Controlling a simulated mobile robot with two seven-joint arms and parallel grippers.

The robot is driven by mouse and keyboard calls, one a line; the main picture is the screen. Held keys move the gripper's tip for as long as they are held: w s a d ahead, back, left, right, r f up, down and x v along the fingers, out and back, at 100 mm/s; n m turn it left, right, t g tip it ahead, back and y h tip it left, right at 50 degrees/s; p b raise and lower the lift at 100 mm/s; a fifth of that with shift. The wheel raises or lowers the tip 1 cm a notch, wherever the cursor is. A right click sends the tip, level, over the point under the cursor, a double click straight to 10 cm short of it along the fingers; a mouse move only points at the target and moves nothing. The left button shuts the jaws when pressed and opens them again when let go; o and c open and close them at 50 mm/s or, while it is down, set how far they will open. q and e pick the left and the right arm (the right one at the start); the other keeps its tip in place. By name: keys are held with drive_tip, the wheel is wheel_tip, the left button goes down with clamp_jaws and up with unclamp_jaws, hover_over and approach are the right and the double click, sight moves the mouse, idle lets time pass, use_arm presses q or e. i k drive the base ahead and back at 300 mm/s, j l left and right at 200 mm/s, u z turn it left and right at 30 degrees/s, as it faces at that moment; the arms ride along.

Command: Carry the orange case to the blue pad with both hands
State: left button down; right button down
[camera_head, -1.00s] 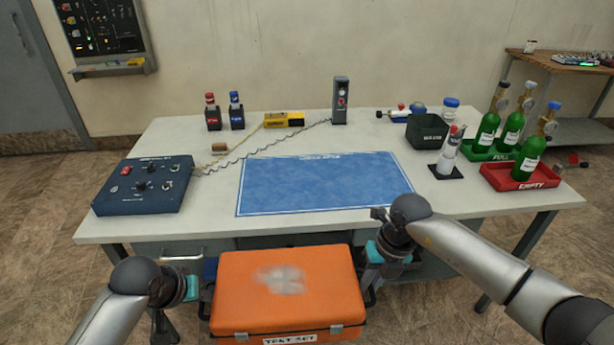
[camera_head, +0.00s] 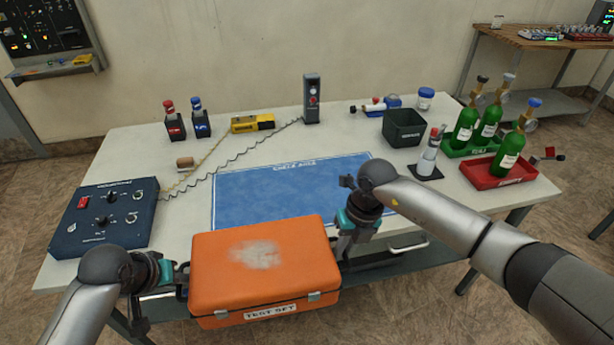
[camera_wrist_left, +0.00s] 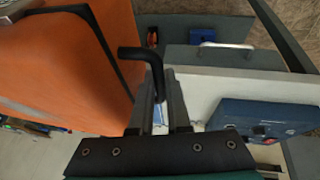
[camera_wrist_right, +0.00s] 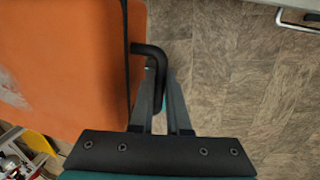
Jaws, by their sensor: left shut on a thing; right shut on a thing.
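The orange case (camera_head: 265,265), labelled TEST SET, is held between my two grippers at the table's front edge, and it covers the front part of the blue pad (camera_head: 290,188). My left gripper (camera_wrist_left: 158,105) is shut on the black handle (camera_wrist_left: 140,53) at the case's left side. My right gripper (camera_wrist_right: 160,108) is shut on the black handle (camera_wrist_right: 150,50) at its right side. The case looks about level. Whether its underside touches the table cannot be told.
A dark blue control box (camera_head: 105,215) stands left of the pad. A coiled cable (camera_head: 235,155) runs behind the pad.

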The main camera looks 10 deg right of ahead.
sight(302, 192)
drive_tip(key=i+l, duration=0.35)
drive_tip(key=i, duration=0.15)
drive_tip(key=i+l, duration=0.35)
drive_tip(key=i, duration=0.15)
